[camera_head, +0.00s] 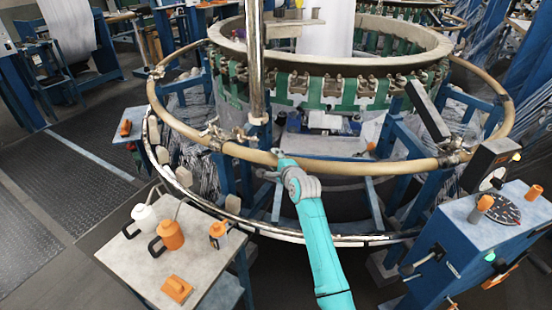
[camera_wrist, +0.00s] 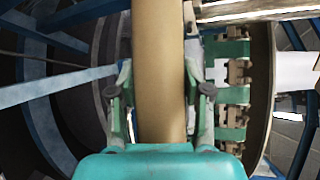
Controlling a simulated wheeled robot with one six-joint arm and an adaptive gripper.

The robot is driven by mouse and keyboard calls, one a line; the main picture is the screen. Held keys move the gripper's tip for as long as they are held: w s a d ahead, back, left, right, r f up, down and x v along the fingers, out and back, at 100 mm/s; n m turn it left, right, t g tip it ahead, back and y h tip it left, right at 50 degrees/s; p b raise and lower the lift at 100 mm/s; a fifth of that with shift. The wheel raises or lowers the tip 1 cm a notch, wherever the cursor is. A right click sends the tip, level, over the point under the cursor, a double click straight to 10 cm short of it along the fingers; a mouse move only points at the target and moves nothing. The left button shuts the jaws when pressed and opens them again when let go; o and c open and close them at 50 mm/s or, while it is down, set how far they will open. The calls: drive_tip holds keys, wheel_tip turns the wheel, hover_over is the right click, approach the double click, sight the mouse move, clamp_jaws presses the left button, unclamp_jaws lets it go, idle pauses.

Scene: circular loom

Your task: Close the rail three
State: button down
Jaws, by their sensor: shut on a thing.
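A tan tubular rail forms a ring around the circular loom. Its front section (camera_head: 345,167) runs between a metal joint (camera_head: 214,133) on the left and another joint (camera_head: 451,152) on the right. No number shows on the rail, so I cannot tell which section is rail three. My gripper (camera_head: 285,166) is at this front section, left of its middle. In the wrist view the rail (camera_wrist: 158,50) passes between both fingers of my gripper (camera_wrist: 157,95), which are closed around it. The contact faces are partly hidden.
A vertical metal post (camera_head: 256,60) stands behind the rail, left of my gripper. A small table (camera_head: 205,283) with white and orange containers is at the front left. A blue control console (camera_head: 470,245) with a dial is at the right. Open floor (camera_head: 50,205) lies at the left.

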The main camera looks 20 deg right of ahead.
drive_tip(key=shift+s+f, duration=0.15)
drive_tip(key=shift+f, duration=0.55)
drive_tip(key=c, duration=0.5)
unclamp_jaws()
drive_tip(key=shift+f, duration=0.2)
drive_tip(key=shift+r, duration=0.2)
drive_tip(key=shift+r, duration=0.2)
drive_tip(key=v, duration=1.1)
drive_tip(key=shift+s+r, duration=0.25)
drive_tip(key=shift+s, duration=0.1)
